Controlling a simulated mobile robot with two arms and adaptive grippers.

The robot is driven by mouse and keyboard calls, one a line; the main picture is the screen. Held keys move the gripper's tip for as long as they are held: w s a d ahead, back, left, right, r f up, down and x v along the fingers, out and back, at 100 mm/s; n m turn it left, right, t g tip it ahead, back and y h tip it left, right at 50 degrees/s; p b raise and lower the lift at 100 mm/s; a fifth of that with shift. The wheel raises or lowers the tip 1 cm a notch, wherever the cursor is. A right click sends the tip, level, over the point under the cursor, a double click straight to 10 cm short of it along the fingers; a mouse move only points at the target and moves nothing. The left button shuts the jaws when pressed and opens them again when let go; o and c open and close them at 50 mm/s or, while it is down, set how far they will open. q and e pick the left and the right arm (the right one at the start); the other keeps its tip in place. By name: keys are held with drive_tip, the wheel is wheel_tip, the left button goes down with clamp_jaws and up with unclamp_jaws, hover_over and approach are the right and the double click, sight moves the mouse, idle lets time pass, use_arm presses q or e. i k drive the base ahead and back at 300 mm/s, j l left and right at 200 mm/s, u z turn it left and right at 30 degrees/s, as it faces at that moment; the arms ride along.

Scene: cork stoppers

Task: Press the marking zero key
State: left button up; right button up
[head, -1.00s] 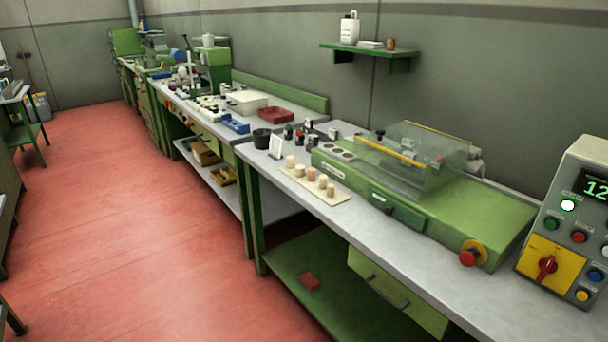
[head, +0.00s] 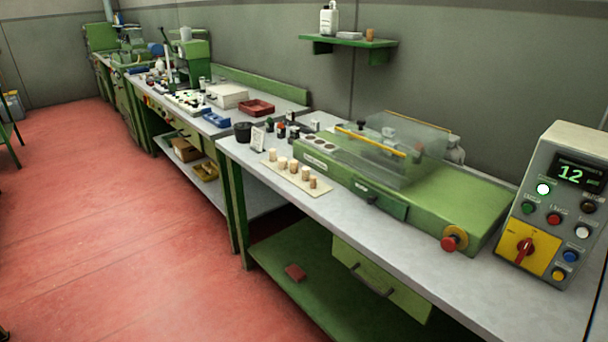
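A grey control box (head: 565,200) stands at the right end of the bench. Its display (head: 580,174) reads 12 in green. Below it are a lit white button or lamp (head: 543,188), a dark knob (head: 588,206), and green (head: 528,207), red (head: 554,219) and white (head: 582,231) buttons. Lower down are a red rotary switch (head: 525,248) on a yellow plate, a blue button (head: 570,256) and a yellow button (head: 558,274). The labels are too small to read, so I cannot tell which is the marking zero key. Neither gripper is in view.
The green machine (head: 450,205) with a clear guard and red stop knob (head: 454,238) lies left of the box. Several corks stand on a pale board (head: 290,180) farther left. The bench's front strip is clear. Red floor (head: 130,220) lies open at left.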

sight(583, 233)
drive_tip(key=z, duration=1.6)
